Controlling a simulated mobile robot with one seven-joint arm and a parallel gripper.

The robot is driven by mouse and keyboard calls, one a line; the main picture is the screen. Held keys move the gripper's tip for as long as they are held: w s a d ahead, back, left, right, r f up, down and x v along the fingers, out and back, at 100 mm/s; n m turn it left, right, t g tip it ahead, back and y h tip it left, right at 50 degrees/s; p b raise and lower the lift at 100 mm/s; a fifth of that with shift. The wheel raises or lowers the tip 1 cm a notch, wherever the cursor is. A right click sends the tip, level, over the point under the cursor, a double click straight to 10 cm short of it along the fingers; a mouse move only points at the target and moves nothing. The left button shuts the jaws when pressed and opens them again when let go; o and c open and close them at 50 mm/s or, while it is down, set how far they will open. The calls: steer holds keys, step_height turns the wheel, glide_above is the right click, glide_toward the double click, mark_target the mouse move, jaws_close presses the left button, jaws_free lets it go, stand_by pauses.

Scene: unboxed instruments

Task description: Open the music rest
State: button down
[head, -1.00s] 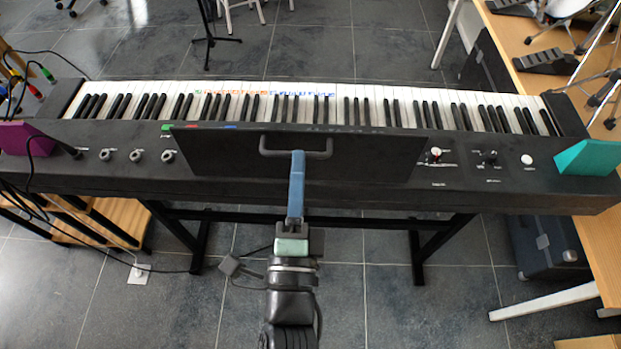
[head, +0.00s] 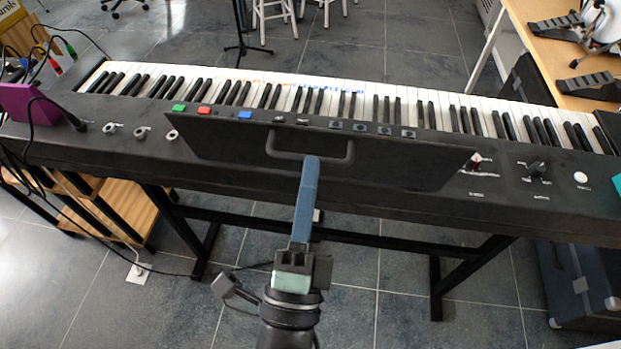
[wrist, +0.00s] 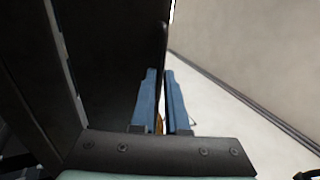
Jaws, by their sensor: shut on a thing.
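The music rest (head: 220,142) is a wide flat black panel on the near side of the black keyboard (head: 75,145), with a raised black handle (head: 285,153) at its middle. It stands tilted, and its exact angle is hard to tell. My gripper (head: 312,160) has long blue fingers, shut on the handle's bar from the near side. In the wrist view the blue fingers of my gripper (wrist: 160,72) stand close together beside a large dark surface, probably the music rest (wrist: 100,60). The fingertips' contact with the bar is partly hidden.
Coloured and grey buttons (head: 245,115) lie just behind the panel. Knobs (head: 535,168) sit at its right, and a purple block (head: 30,105) at the far left. A wooden table (head: 540,50) with pedals stands at the back right. Cables hang at the left.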

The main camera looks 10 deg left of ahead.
steer(key=c, duration=0.9)
jaws_free()
steer(key=b+v, duration=0.2)
steer(key=v, duration=1.1)
steer(key=shift+w, duration=0.1)
